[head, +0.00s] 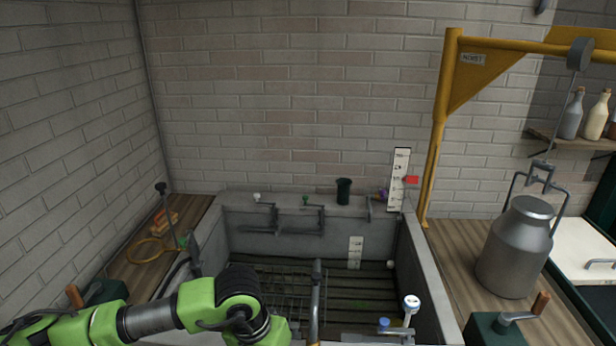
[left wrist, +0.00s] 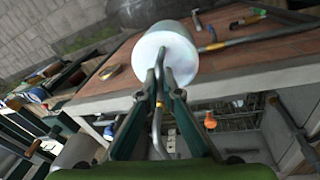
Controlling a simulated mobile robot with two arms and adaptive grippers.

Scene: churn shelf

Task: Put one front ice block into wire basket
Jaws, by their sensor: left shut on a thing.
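The wire basket (head: 275,283) sits low in the grey basin, partly hidden by my left arm. In the left wrist view the basket (left wrist: 236,121) shows small at right of centre. My left gripper (left wrist: 161,76) is shut on a thin grey bent rod (left wrist: 158,118) that runs between its fingers. A pale, glossy cylinder (left wrist: 166,50) shows just past the fingertips; whether it joins the rod I cannot tell. I cannot make out a clear ice block. The left gripper is out of the head view, and my right gripper is in neither view.
The stone basin (head: 428,285) has raised walls and an upright grey pipe (head: 317,285). A metal churn (head: 517,245) hangs or stands at right by the yellow hoist (head: 440,140). A crank handle (head: 540,303) is at front right; wooden counter (head: 190,222) lies left.

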